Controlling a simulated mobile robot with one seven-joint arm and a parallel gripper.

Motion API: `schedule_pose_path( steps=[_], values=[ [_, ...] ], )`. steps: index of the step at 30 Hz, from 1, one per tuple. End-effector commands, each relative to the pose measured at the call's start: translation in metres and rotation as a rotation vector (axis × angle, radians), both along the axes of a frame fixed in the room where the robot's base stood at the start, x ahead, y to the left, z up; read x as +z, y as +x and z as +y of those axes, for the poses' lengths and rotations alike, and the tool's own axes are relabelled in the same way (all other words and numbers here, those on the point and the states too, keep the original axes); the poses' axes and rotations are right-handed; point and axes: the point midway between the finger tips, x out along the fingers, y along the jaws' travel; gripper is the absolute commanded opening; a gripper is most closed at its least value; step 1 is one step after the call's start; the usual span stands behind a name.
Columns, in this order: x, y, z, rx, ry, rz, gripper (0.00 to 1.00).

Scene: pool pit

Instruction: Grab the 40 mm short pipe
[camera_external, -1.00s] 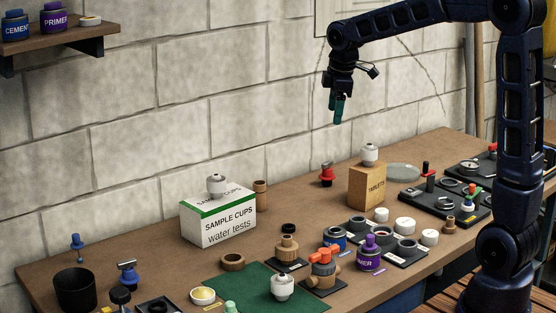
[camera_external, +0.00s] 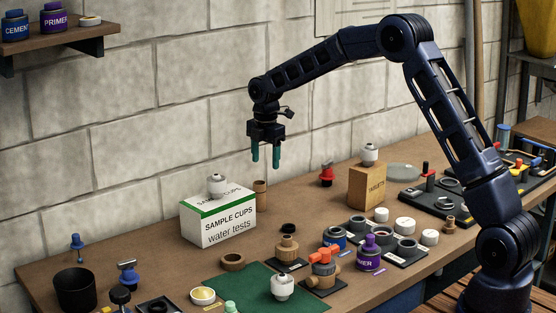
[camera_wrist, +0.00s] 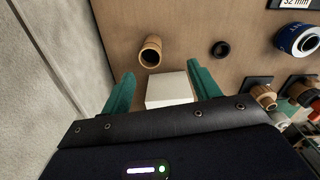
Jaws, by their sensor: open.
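In the wrist view a pale block, probably the sample cups box (camera_wrist: 168,90), shows between my fingers (camera_wrist: 160,72).
A white fitting (camera_external: 216,184) stands on the sample cups box. A black ring (camera_wrist: 221,48) lies beside the pipe. The wall (camera_external: 150,120) is close behind. Several fittings crowd the bench front.

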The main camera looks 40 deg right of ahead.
Motion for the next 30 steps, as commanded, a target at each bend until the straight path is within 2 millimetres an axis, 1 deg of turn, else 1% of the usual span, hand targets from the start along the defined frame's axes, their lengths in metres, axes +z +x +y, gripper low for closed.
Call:
schedule_pose_path(
  steps=[1,3,7,11,13,21,28,30],
  values=[
    [-0.011,0.007,0.002,0.022,0.001,0.006,0.61],
    [-0.021,0.013,0.003,0.05,0.001,0.013,0.61],
    [-0.031,0.019,0.005,0.078,0.003,0.018,0.61],
    [-0.038,0.02,0.005,0.085,0.002,0.019,0.61],
    [-0.045,0.02,0.005,0.084,0.002,0.019,0.61],
    [-0.081,0.019,0.005,0.083,0.001,0.02,0.61],
    [-0.095,0.019,0.006,0.082,0.002,0.019,0.61],
    [-0.103,0.019,0.007,0.082,0.002,0.02,0.61]
  ],
)
